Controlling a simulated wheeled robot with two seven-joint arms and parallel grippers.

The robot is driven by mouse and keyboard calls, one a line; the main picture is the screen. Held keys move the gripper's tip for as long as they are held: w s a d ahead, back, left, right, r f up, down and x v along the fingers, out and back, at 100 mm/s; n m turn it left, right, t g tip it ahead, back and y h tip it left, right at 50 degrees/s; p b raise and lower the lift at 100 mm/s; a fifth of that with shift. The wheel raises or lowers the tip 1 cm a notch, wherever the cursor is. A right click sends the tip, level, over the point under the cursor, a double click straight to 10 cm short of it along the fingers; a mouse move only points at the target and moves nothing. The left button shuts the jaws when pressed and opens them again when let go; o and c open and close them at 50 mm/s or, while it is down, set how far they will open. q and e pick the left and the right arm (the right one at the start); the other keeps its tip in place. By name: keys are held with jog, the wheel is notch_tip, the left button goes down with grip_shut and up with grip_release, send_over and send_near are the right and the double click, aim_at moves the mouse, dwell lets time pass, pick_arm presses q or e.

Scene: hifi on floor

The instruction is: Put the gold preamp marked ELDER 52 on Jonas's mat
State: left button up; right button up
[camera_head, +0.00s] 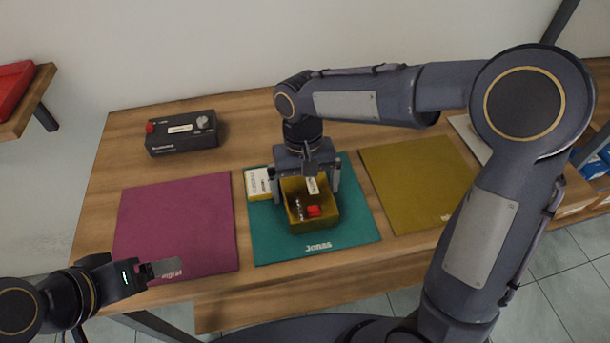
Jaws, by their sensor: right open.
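A gold box-shaped preamp (325,217) with a red knob, small metal parts and a white label is on the teal mat marked Jonas (270,245). The label is too small to read. It appears to rest flat near the mat's middle. My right gripper (308,187) is open over the preamp's far part, one finger at each side; the gripper hides part of its top. I cannot tell whether the fingers touch it. My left gripper (163,269) is low at the left, over the front edge of the magenta mat, away from the preamp; its jaw opening is unclear.
A magenta mat (180,220) lies left and an olive mat (415,180) right, both empty. A black device (183,137) stands at the back left.

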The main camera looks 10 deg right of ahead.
notch_tip(320, 180, up, 12)
jog(key=w, duration=0.1)
jog(key=shift+w, duration=0.4)
jog(key=s+d+t+y, duration=0.3)
jog(key=s+d, duration=0.6)
jog(key=d, duration=0.1)
jog(key=s+d+f+m+t, duration=0.2)
jog(key=s+f+t, duration=0.2)
jog(key=s, duration=0.5)
notch_tip(320, 180, down, 2)
jog(key=shift+d+f+y, duration=0.1)
jog(key=shift+d+y, duration=0.15)
jog(key=shift+y, duration=0.15)
